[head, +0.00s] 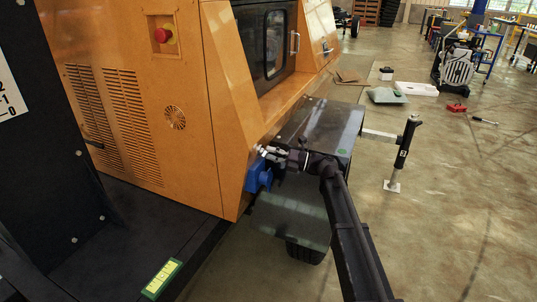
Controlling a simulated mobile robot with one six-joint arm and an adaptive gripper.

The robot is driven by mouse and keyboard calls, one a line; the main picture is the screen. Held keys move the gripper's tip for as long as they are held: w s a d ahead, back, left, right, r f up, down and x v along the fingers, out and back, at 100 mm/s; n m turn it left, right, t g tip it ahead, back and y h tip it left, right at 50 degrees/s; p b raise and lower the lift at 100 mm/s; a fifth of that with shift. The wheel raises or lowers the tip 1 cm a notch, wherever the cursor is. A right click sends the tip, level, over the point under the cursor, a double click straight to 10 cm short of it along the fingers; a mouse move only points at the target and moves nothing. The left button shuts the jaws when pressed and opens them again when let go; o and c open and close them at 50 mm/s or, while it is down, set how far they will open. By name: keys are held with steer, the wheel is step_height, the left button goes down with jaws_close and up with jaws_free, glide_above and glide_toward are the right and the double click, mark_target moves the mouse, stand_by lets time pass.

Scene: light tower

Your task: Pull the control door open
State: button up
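The orange light tower housing (180,75) fills the left of the head view. A dark door with a window (262,55) is set back in its side, and a silver upright handle (294,43) is at its right edge. The door looks shut. I take it to be the control door. My gripper (266,152) is low at the housing's front corner, well below and in front of that handle. Its silver fingertips are small and close to the orange panel. I cannot tell whether they touch it or are open.
A blue box-like part (258,177) is just below my gripper. A dark fender (325,125) and a jack stand (403,155) are to the right. A red emergency stop button (163,35) is on the housing.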

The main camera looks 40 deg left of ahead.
steer(key=b+v, duration=0.2)
steer(key=v, duration=1.3)
stand_by(1.7)
steer(key=shift+s, duration=0.1)
steer(key=shift+c, duration=0.2)
steer(key=shift+r, duration=0.25)
jaws_close()
steer(key=shift+a+r+p, duration=0.1)
steer(key=shift+r+p, duration=0.5)
steer(key=shift+p, duration=0.3)
